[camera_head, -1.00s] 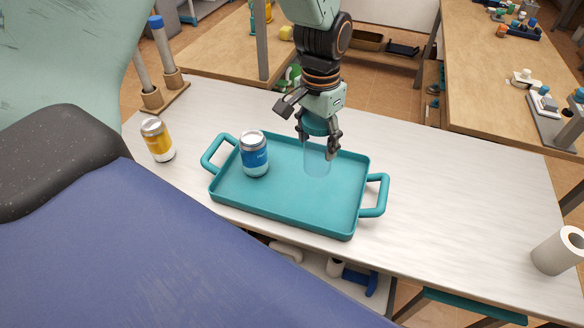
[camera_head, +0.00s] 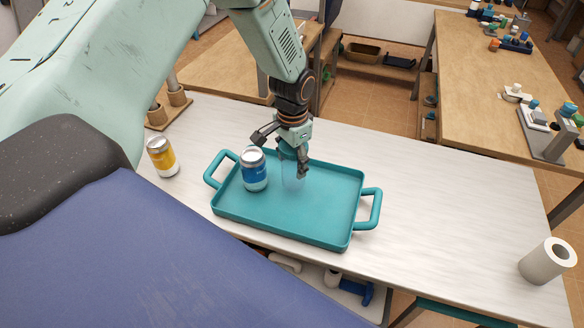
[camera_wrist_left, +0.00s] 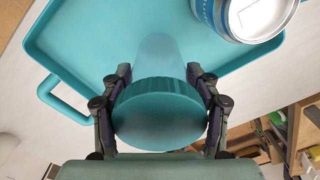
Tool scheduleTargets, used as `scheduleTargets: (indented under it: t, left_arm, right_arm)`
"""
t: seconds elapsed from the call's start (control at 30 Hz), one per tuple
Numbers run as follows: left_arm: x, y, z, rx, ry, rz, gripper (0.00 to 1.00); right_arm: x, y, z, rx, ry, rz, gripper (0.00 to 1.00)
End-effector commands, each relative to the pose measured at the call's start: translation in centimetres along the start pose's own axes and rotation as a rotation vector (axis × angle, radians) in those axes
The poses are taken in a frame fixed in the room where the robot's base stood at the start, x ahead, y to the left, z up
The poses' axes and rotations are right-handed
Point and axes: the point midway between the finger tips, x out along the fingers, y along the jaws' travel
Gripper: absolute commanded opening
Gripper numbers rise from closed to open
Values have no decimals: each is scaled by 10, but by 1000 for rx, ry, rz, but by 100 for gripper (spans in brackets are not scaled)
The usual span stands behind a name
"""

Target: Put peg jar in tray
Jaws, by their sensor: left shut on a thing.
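The peg jar (camera_head: 293,178) is a clear jar with a teal lid. It also shows in the left wrist view (camera_wrist_left: 158,112), lid toward the camera. My left gripper (camera_head: 294,164) is shut on the jar near its lid, one finger on each side. The jar is upright over the inside of the teal tray (camera_head: 318,222); I cannot tell whether its base touches the tray floor. In the left wrist view the tray (camera_wrist_left: 75,47) lies behind the jar. My right gripper is not in view.
A blue and silver can (camera_head: 254,172) stands in the tray, left of the jar. A yellow can (camera_head: 161,158) stands on the white table (camera_head: 440,200) left of the tray.

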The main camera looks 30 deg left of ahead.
Motion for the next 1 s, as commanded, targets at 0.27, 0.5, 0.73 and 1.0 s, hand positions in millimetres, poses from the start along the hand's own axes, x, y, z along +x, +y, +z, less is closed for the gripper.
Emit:
scheduleTargets:
  t: [0.27,0.5,0.73,1.0]
  left_arm:
    - [26,0,-1,0,1,0,25]
    - [28,0,0,0,0,0,25]
    - [30,0,0,0,-1,0,71]
    - [30,0,0,-1,-1,1,85]
  right_arm:
    - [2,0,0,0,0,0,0]
    - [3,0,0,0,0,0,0]
    - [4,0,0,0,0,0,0]
    - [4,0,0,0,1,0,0]
